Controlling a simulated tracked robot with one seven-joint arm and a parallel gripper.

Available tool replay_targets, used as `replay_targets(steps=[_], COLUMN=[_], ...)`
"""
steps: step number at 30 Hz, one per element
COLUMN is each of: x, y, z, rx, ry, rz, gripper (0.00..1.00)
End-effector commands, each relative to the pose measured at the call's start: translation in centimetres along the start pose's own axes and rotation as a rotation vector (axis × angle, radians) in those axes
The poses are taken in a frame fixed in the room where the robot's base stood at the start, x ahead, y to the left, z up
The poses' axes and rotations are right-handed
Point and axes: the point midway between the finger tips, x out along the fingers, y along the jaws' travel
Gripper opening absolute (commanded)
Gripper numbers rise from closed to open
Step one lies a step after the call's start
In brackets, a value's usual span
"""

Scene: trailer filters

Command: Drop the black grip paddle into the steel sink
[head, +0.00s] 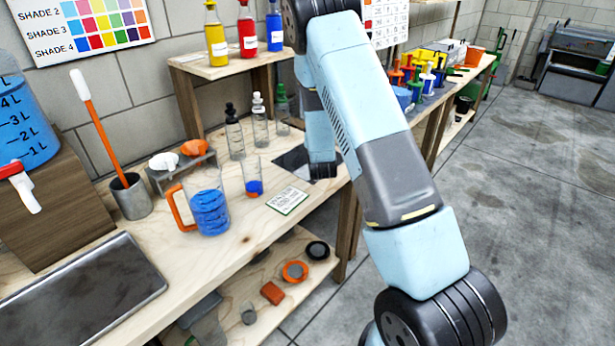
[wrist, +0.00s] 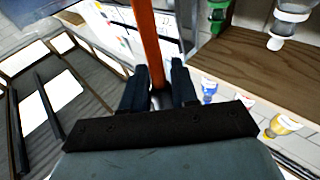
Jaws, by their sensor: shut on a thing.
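In the wrist view my gripper (wrist: 158,88) is shut on a paddle with an orange shaft (wrist: 144,35). The shaft runs up out of the picture; I cannot make out the grip's colour between the dark fingers. In the head view my arm hides the gripper and this paddle. A dark inset (head: 293,160) in the bench, partly behind my arm, looks like the steel sink, but I cannot be sure. Another paddle, with a white grip (head: 79,84) and orange shaft, stands tilted in a steel cup (head: 133,198) at the left.
A blue-filled jug (head: 208,203), a small glass (head: 253,176) and several squeeze bottles stand on the bench (head: 235,240), left of my arm. A raised shelf (head: 232,66) holds yellow, red and blue bottles. A dark metal tray (head: 80,290) lies front left. Open floor (head: 530,200) is right.

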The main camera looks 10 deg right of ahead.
Motion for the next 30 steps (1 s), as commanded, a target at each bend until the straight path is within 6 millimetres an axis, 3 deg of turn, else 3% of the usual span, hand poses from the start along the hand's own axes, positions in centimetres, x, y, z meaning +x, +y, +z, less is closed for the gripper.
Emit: replay_targets(steps=[12, 27, 28, 30], x=[-0.9, -1.1, -1.1, -1.1], y=[-0.8, -0.7, -0.7, -0.7], z=[4.1, 5.0, 5.0, 5.0], rx=[0.0, 0.001, 0.001, 0.001], ry=[-0.002, -0.001, -0.001, -0.001], rz=[-0.01, -0.009, -0.009, -0.009], gripper=[0.0, 0.0, 0.31, 0.38])
